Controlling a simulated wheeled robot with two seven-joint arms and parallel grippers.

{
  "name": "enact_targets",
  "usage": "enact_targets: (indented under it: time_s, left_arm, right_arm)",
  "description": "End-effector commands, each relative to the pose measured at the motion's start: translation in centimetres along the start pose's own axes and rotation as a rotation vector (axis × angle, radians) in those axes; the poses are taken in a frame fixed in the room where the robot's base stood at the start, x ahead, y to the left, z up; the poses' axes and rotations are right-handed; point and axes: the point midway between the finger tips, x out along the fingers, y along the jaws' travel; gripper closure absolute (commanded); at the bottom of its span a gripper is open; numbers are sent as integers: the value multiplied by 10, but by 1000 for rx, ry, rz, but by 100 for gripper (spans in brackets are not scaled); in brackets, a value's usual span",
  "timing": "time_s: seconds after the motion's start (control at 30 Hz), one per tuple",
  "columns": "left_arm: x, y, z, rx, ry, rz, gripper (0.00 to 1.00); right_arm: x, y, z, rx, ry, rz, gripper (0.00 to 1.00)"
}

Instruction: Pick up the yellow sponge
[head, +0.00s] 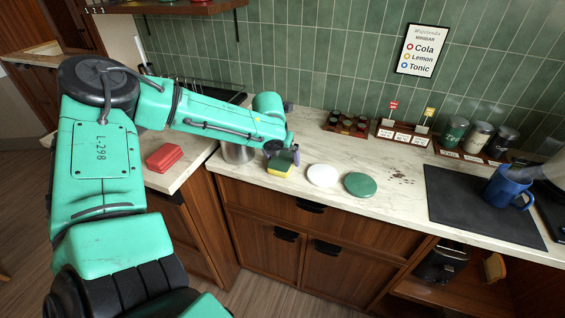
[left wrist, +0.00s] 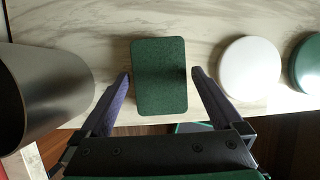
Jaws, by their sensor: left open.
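The yellow sponge (head: 280,171) with a dark green scouring top lies on the marble counter near its front edge. In the left wrist view only its green top (left wrist: 160,75) shows, lying flat. My left gripper (head: 283,156) is open and points down over the sponge. In the left wrist view the fingers of my left gripper (left wrist: 160,78) stand on either side of the sponge, with a visible gap on each side. Nothing is held. My right gripper does not show.
A metal cylinder (head: 238,154) stands left of the sponge. A white disc (head: 322,176) and a green disc (head: 360,184) lie to its right. A folded red cloth (head: 164,157) lies on the left counter. A blue mug (head: 505,188) stands on a dark mat (head: 455,210).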

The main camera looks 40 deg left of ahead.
Motion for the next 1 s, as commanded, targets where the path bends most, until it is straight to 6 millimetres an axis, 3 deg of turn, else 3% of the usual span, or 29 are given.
enact_targets:
  time_s: [0.43, 0.6, 0.63, 1.0]
  left_arm:
    - [3, 0, -1, 1, 0, 1, 0]
    - [3, 0, -1, 1, 0, 1, 65]
    - [3, 0, -1, 1, 0, 1, 71]
    - [-5, 0, 3, 1, -3, 0, 72]
  right_arm:
    - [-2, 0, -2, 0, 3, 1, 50]
    - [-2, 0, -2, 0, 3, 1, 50]
    - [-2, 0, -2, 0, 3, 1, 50]
    - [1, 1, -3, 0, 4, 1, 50]
